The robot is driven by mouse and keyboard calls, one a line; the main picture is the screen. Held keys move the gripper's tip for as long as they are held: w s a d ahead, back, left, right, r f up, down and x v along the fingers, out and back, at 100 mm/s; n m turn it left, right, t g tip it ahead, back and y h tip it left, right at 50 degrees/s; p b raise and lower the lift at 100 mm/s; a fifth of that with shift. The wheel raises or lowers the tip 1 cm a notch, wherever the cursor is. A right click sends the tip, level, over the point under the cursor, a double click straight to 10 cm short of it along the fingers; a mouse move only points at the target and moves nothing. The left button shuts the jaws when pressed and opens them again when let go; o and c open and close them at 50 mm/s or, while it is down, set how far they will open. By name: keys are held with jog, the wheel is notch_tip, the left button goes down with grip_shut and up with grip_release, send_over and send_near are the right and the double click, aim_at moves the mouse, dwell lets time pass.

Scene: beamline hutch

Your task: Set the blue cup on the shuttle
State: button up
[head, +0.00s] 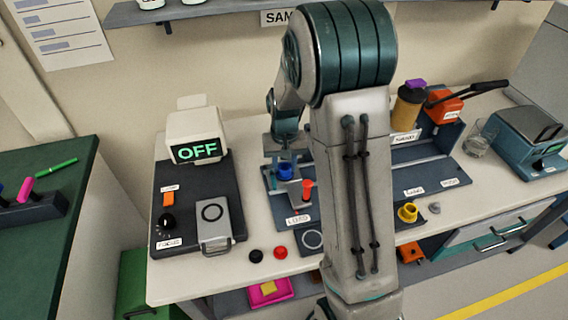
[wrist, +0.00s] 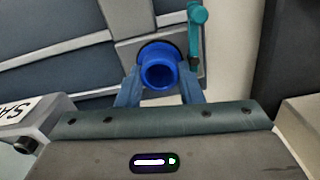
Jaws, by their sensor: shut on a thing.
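The blue cup (head: 285,172) is between the fingers of my gripper (head: 284,158), over the left part of the dark rail plate. In the wrist view the blue cup (wrist: 159,67) shows its round open mouth, with a finger of my gripper (wrist: 159,92) on each side. A grey block that looks like the shuttle (head: 291,186) is just below the cup in the head view. A grey plate (wrist: 137,48) shows behind the cup in the wrist view. I cannot tell whether the cup touches it.
A red-topped peg (head: 307,188) stands close to the right of the cup. A box reading OFF (head: 197,150) and a dark control panel (head: 197,205) are to the left. A yellow cup (head: 408,212) is to the right. My arm hides the bench's middle.

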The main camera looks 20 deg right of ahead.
jog(key=o, duration=1.2)
jog(key=shift+d, duration=0.1)
jog(key=shift+c, duration=0.2)
jog(key=shift+a, duration=0.25)
jog(key=shift+r, duration=0.1)
jog(key=shift+w+r, duration=0.1)
jog(key=shift+r, duration=0.15)
notch_tip(320, 180, up, 13)
jog(key=b, duration=0.1)
jog(key=s+r+n+t, duration=0.1)
jog(key=s+t, duration=0.2)
jog(key=s, duration=1.9)
